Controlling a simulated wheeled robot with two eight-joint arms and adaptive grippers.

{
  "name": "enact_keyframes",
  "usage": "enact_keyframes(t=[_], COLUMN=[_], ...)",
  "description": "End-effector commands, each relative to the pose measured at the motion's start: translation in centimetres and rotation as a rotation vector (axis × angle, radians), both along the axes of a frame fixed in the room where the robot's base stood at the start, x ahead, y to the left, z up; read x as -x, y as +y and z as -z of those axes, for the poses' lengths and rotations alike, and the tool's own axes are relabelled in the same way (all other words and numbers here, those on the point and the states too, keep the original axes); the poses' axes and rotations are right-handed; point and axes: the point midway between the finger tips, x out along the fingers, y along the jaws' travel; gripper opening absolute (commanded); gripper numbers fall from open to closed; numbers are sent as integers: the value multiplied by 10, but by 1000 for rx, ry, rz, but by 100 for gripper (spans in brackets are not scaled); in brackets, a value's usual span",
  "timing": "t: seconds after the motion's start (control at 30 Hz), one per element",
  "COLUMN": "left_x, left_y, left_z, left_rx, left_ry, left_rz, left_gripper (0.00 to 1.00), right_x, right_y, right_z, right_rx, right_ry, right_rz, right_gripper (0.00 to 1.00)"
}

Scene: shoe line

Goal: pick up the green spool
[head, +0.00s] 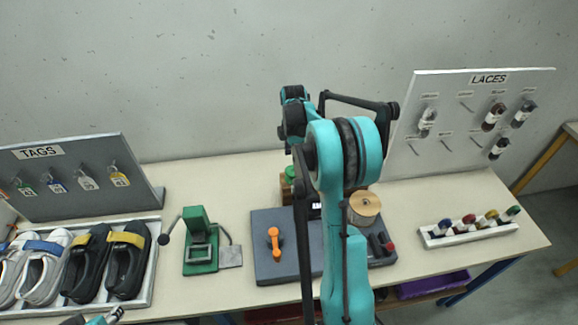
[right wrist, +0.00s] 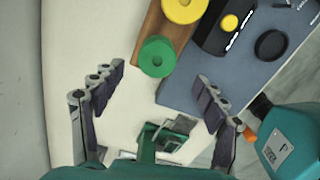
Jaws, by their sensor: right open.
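The green spool (right wrist: 157,56) stands on a brown wooden holder (right wrist: 168,30) in the right wrist view, with its round top and centre hole showing. In the head view it shows only as a small bit of green (head: 290,171) beside my right arm. My right gripper (right wrist: 160,84) is open, its two dark fingers spread wide. The spool lies just beyond the fingertips, roughly midway between them, and nothing is held. In the head view my right arm hides much of the area around the spool. A teal and dark part of my left arm shows at the bottom left edge.
A yellow spool (right wrist: 184,8) shares the holder. A grey-blue base (head: 272,262) with an orange lever (head: 274,241) stands beside it. A green press (head: 200,242) stands to the left. Shoes in a tray (head: 150,290) and a lace board (head: 455,150) flank the table.

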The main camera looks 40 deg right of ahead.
Motion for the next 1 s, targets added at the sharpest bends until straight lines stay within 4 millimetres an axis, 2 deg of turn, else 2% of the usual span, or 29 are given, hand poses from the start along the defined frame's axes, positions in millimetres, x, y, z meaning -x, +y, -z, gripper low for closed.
enact_keyframes(t=[0.1,0.33,0.53,0.8,1.0], left_x=[0,0,0,0,0], left_y=[0,0,0,0,0], left_z=[4,7,12,12,12], left_rx=[0,0,0,0,0], left_ry=[0,0,0,0,0], left_rz=[0,0,0,0,0], left_gripper=[40,40,40,40,40], right_x=[0,-3,-6,-6,-6], right_y=[-1,-2,-3,-3,-3], right_z=[16,38,69,74,74], right_rx=[0,0,0,0,0], right_ry=[1,0,-1,-1,-1], right_rz=[-4,-2,-2,-1,-1], right_gripper=[73,73,73,73,20])
